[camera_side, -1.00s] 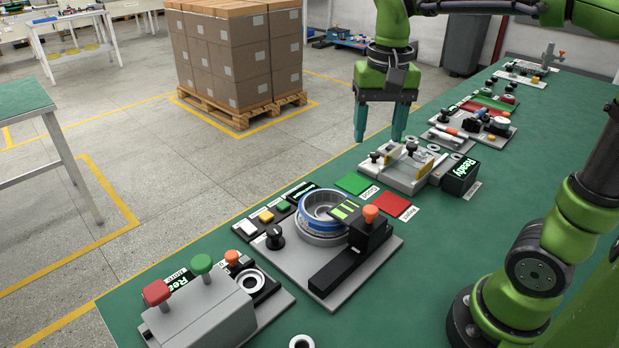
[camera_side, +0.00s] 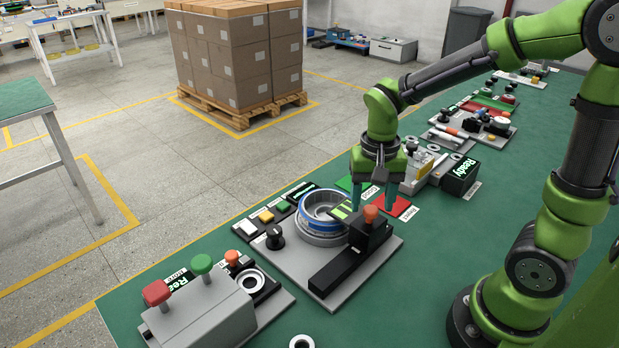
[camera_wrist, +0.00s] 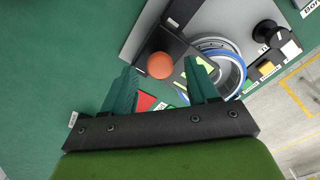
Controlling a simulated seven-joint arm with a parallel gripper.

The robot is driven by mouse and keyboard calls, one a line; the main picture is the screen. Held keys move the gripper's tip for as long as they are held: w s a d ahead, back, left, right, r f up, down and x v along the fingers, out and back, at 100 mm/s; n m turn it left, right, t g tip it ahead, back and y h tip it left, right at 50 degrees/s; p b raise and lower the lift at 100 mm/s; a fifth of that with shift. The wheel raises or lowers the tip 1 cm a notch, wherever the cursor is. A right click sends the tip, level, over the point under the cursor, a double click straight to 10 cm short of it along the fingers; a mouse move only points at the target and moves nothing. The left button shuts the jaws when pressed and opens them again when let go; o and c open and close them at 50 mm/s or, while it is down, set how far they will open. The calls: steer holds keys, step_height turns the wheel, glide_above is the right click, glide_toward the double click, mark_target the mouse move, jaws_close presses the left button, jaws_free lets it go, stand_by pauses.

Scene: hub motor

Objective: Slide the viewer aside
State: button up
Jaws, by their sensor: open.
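The viewer is a black block (camera_side: 368,234) with an orange knob (camera_side: 370,213) on top and a green-striped plate (camera_side: 345,209). It sits at the far end of a black rail (camera_side: 338,271), with the plate over the edge of the blue-and-silver ring (camera_side: 322,207). My gripper (camera_side: 378,203) is open, pointing down just above and behind the knob. In the wrist view the orange knob (camera_wrist: 160,65) appears between the fingertips (camera_wrist: 163,76). I see no contact, and the height gap is hard to judge.
A grey plate carries the ring, rail and a black dial (camera_side: 275,237). Red (camera_side: 398,206) and green pads lie behind it. A grey button box (camera_side: 205,312) stands front left. A fixture with a Ready display (camera_side: 461,177) stands behind right. Bare green table lies right of the rail.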

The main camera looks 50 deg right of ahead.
steer(key=shift+f, duration=0.65)
jaws_close()
